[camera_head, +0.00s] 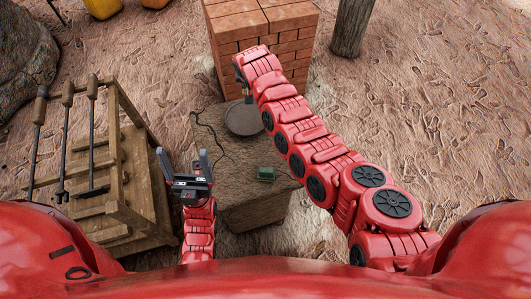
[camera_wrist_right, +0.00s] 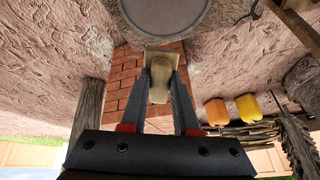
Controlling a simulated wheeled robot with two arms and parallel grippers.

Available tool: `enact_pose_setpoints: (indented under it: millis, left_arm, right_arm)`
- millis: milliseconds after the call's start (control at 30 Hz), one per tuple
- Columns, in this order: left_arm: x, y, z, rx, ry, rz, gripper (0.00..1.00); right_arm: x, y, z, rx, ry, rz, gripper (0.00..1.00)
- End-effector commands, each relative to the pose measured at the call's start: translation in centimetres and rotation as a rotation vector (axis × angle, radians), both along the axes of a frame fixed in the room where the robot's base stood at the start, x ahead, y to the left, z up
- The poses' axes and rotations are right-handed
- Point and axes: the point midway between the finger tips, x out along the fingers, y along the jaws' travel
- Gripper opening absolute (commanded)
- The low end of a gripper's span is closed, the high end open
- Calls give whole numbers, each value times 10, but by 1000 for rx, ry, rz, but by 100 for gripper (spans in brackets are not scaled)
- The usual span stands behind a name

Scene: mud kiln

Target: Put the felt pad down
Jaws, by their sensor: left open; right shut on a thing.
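The felt pad (camera_wrist_right: 160,82) shows in the right wrist view as a pale beige piece with a rounded grip and a flat, wider end. My right gripper (camera_wrist_right: 161,76) is shut on its grip, one finger on each side. In the head view my right arm reaches forward to the brick block, and its wrist mostly hides the gripper; the pad is not clear there. A grey round disc (camera_head: 243,118) lies on the stone block (camera_head: 255,213), near the right gripper; its edge also shows in the right wrist view (camera_wrist_right: 165,12). My left gripper (camera_head: 183,165) is open and empty, left of the stone block.
A red brick block (camera_head: 232,65) stands at the back. A wooden rack (camera_head: 128,160) with long tools stands at left. A wooden post (camera_head: 350,28) stands at back right. Sandy ground is clear at right.

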Motion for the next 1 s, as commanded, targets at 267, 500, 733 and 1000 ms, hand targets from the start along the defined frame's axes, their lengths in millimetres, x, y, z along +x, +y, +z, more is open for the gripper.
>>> enact_pose_setpoints:
  millis: [267,500,733,1000]
  left_arm:
    - [0,0,-4,0,0,0,87]
    - [0,0,-6,0,0,0,87]
    - [0,0,-11,0,0,0,87]
    - [0,0,-19,0,0,0,87]
  right_arm:
    - [-4,21,8,-8,48,50,0]
    - [-9,34,11,-14,79,82,0]
    - [-24,57,14,-27,143,151,0]
    - [-61,65,6,-70,258,269,0]
